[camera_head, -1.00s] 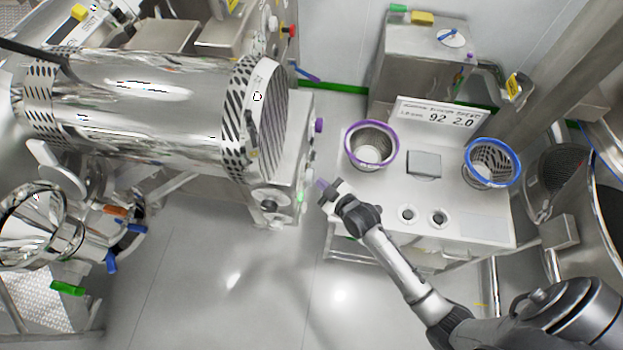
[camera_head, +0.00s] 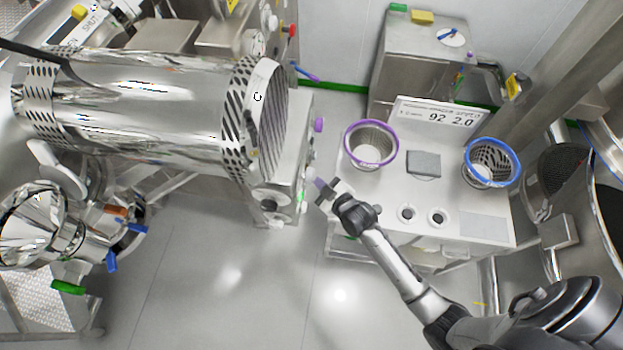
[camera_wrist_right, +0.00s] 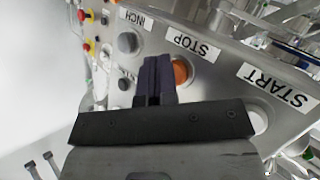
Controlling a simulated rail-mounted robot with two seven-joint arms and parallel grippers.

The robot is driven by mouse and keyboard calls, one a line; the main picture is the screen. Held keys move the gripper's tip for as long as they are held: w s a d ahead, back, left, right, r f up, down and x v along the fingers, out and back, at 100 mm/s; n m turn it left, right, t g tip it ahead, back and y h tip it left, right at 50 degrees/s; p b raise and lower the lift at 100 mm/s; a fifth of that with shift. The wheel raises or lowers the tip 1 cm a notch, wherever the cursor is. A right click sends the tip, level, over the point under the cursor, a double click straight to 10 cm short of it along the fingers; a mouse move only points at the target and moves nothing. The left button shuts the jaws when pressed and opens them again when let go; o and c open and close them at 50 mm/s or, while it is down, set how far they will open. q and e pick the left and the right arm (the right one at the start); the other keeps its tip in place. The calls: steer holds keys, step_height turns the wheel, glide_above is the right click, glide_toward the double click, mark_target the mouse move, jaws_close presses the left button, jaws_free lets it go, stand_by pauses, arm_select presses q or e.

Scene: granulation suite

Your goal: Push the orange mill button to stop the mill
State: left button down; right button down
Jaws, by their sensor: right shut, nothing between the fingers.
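The orange mill button (camera_wrist_right: 182,71) shows in the right wrist view beside the STOP label (camera_wrist_right: 193,44), on the grey mill panel (camera_wrist_right: 215,78). My right gripper's dark fingers (camera_wrist_right: 155,78) hide part of its left side. My right gripper (camera_head: 322,188) is shut and empty, pointing at the panel's right face in the head view. I cannot tell whether the fingertips touch the panel or button. The button cannot be made out in the head view. My left gripper is not in view.
A grey button (camera_wrist_right: 128,42) is by the INCH label, and a pale button (camera_wrist_right: 258,120) by the START label (camera_wrist_right: 274,86). The white cart (camera_head: 485,226), with a purple-rimmed sieve (camera_head: 372,160) and a blue-rimmed one (camera_head: 491,176), stands right of my gripper. Open floor lies below the mill.

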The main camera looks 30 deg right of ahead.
steer(key=shift+w+a, duration=0.15)
stand_by(0.5)
steer(key=shift+s+d+p, duration=0.45)
steer(key=shift+s+d, duration=0.15)
steer(key=shift+d, duration=0.05)
